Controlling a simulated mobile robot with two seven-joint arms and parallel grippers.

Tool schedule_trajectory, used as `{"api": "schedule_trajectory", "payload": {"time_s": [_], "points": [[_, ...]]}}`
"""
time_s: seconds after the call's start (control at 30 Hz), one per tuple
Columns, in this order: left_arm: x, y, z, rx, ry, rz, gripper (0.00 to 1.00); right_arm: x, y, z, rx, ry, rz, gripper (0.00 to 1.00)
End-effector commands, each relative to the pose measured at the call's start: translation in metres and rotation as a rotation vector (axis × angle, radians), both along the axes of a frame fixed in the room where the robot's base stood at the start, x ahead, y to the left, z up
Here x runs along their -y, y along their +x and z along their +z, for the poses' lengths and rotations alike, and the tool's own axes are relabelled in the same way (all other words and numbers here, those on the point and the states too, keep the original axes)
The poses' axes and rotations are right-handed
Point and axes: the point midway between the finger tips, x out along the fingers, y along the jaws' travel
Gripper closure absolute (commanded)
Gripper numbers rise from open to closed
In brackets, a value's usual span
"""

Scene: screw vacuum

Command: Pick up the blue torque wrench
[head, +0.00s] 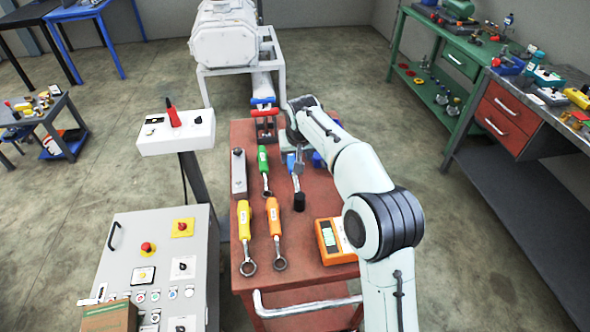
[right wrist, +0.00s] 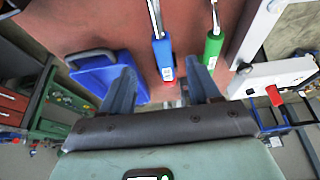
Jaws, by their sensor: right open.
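The blue torque wrench (head: 291,163) lies on the red cart, its shaft and black head toward the front; my right gripper partly hides it in the head view. In the right wrist view its blue handle (right wrist: 162,52) lies between the two fingers in the picture. My right gripper (right wrist: 162,72) is open, with the fingers apart and the handle not clamped. I cannot tell the exact height of the fingers above the cart. The right arm reaches in from the lower right in the head view. My left gripper is not in view.
A green wrench (head: 263,162) lies just left of the blue one; its handle (right wrist: 213,48) is near one finger. A blue bin (right wrist: 90,75) is beside the other finger. Yellow (head: 244,222) and orange (head: 273,218) wrenches and an orange device (head: 327,238) lie nearer the front.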

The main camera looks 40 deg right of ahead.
Motion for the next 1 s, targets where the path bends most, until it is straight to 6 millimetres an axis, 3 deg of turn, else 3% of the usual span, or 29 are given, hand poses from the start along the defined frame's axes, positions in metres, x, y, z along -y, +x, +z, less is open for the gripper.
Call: {"api": "schedule_trajectory", "payload": {"time_s": [0.13, 0.43, 0.7, 1.0], "points": [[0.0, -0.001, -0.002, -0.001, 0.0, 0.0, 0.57, 0.006, 0.009, -0.028, -0.004, 0.001, -0.003, 0.38], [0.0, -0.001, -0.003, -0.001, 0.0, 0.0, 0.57, 0.009, 0.018, -0.051, -0.001, 0.001, -0.001, 0.38], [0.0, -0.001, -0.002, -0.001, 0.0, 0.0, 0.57, 0.015, 0.032, -0.087, -0.001, 0.0, -0.001, 0.38], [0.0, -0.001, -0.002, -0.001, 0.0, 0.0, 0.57, 0.016, 0.034, -0.092, 0.002, 0.001, -0.001, 0.38]]}}
